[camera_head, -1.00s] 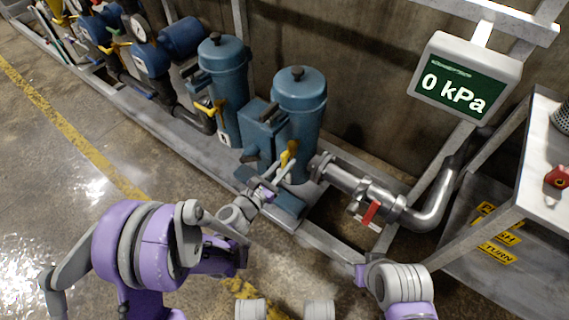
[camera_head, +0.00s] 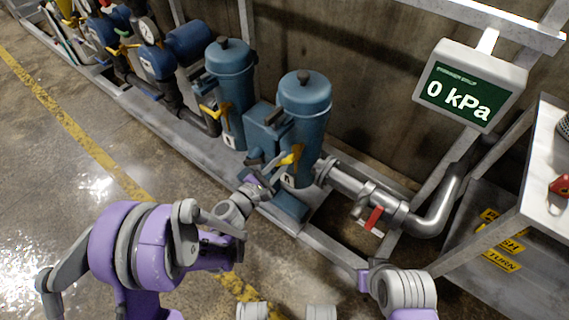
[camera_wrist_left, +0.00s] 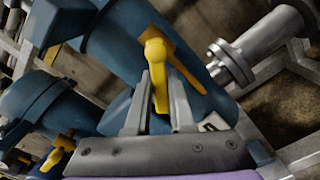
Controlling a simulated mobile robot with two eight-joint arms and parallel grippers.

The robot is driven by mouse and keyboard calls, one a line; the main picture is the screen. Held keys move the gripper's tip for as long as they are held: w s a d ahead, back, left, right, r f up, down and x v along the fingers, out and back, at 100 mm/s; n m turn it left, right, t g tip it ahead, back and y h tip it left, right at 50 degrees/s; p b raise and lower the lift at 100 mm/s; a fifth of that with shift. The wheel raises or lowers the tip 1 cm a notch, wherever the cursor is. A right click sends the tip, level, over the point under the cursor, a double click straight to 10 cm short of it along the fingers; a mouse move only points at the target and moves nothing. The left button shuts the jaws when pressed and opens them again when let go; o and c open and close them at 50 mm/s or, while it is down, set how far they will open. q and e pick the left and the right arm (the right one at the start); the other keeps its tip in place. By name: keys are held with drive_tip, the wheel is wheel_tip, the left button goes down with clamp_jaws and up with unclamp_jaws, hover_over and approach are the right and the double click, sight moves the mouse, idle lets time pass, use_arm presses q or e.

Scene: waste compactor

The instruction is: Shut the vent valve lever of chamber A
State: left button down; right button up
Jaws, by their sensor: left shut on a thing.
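A yellow vent valve lever (camera_head: 291,157) sits on the side of the nearer blue chamber (camera_head: 304,95). The chamber's small white label is too small to read surely. My left gripper (camera_head: 268,180) reaches up to this lever from the front. In the left wrist view the yellow lever (camera_wrist_left: 157,75) stands between the two grey fingers of my left gripper (camera_wrist_left: 160,95), which are shut on it. A yellow arm of the valve slants down to the right behind the fingers.
A second blue chamber (camera_head: 230,85) with its own yellow lever (camera_head: 213,112) stands to the left. A steel pipe (camera_head: 345,178) with a red-handled valve (camera_head: 374,218) runs right. A display (camera_head: 470,85) reads 0 kPa. A metal table (camera_head: 545,190) stands at right.

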use_arm(q)
drive_tip(key=m, duration=0.1)
drive_tip(key=r+m, duration=0.1)
drive_tip(key=m, duration=0.1)
drive_tip(key=a+m+p, duration=0.1)
drive_tip(key=shift+w+r+m, duration=0.15)
drive_tip(key=shift+w+m, duration=0.15)
drive_tip(key=m, duration=0.1)
drive_tip(key=r+m+p, duration=0.1)
drive_tip(key=m, duration=0.3)
drive_tip(key=shift+w+a+r, duration=0.1)
drive_tip(key=shift+w+r, duration=0.05)
drive_tip(key=shift+r, duration=0.15)
drive_tip(key=shift+m, duration=0.3)
drive_tip(key=c, duration=0.8)
unclamp_jaws()
drive_tip(key=v, duration=1.1)
drive_tip(key=shift+p, duration=0.4)
